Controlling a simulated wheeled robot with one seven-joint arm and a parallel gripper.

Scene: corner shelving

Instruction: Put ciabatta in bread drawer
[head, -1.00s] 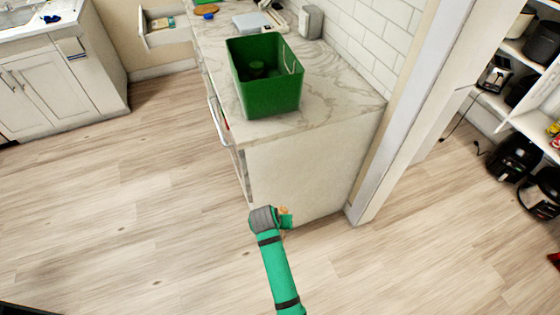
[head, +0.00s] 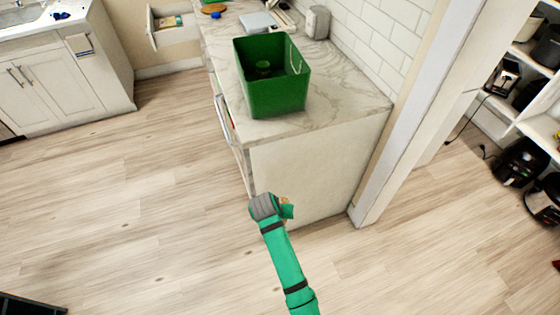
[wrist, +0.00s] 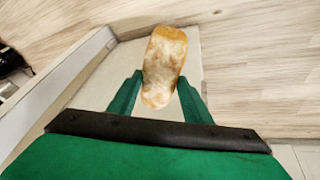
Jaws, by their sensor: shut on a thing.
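The ciabatta (wrist: 164,65) is a pale, golden-brown oblong loaf between the two green fingers of my gripper (wrist: 160,88) in the wrist view. My gripper is shut on it near its lower half, and the far end sticks out past the fingertips. In the head view my gripper (head: 287,211) is in front of the near end of the counter, below its top, and only a sliver of the loaf (head: 284,201) shows. An open white drawer (head: 176,38) stands out at the back left, with a few small packets inside. I cannot tell whether it is the bread drawer.
A green open bin (head: 276,97) stands on the marble counter (head: 345,105). Past it are a grey scale and a grey canister (head: 317,21). A sink cabinet (head: 60,85) is at the left, and shelves with appliances are at the right. The wooden floor (head: 130,190) left of the counter is clear.

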